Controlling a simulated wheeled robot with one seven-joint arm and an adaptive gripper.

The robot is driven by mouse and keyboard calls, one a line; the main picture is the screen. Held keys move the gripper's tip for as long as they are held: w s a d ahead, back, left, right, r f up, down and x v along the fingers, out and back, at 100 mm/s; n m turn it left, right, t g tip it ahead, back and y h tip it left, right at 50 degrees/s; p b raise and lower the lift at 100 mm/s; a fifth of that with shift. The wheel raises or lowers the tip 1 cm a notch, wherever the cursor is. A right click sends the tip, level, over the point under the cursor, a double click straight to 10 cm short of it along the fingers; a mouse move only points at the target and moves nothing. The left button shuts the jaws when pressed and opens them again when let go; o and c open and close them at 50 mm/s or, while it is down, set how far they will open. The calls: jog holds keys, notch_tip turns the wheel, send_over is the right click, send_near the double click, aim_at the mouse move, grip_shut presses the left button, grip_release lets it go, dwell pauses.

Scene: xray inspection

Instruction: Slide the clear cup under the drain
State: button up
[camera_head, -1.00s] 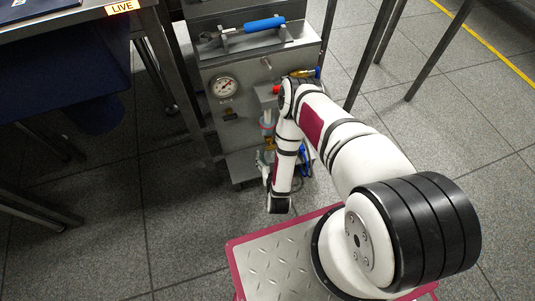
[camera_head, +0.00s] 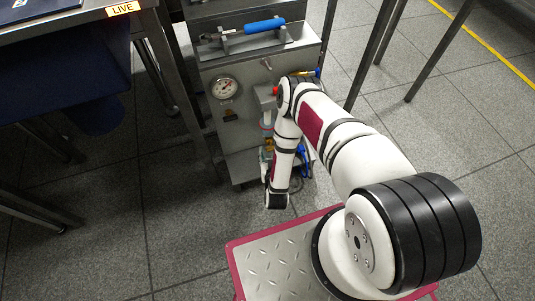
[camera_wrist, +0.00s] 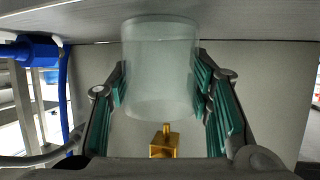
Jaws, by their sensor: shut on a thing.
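The clear cup (camera_wrist: 160,95) fills the upper middle of the wrist view. My gripper (camera_wrist: 160,76) is shut on it, with green-padded fingers on its left and right sides. A small brass fitting (camera_wrist: 164,143) shows just below the cup in that view; whether it is the drain I cannot tell. In the head view my forearm hides most of the gripper, and I cannot make out the cup there.
A grey metal cabinet (camera_head: 235,135) with a round gauge (camera_head: 225,88) and a blue-handled bar (camera_head: 264,24) on top stands before me. Table legs flank it. A blue hose (camera_wrist: 63,95) runs at left in the wrist view. The floor in front is clear.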

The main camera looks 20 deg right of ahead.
aim_at(267, 154)
jog(key=shift+w, duration=1.55)
jog(key=o, duration=0.9)
jog(key=shift+o, duration=0.2)
jog(key=shift+w, duration=0.1)
jog(key=shift+r, duration=0.1)
jog(key=p+v, duration=0.7)
jog(key=v, duration=0.5)
dwell(0.7)
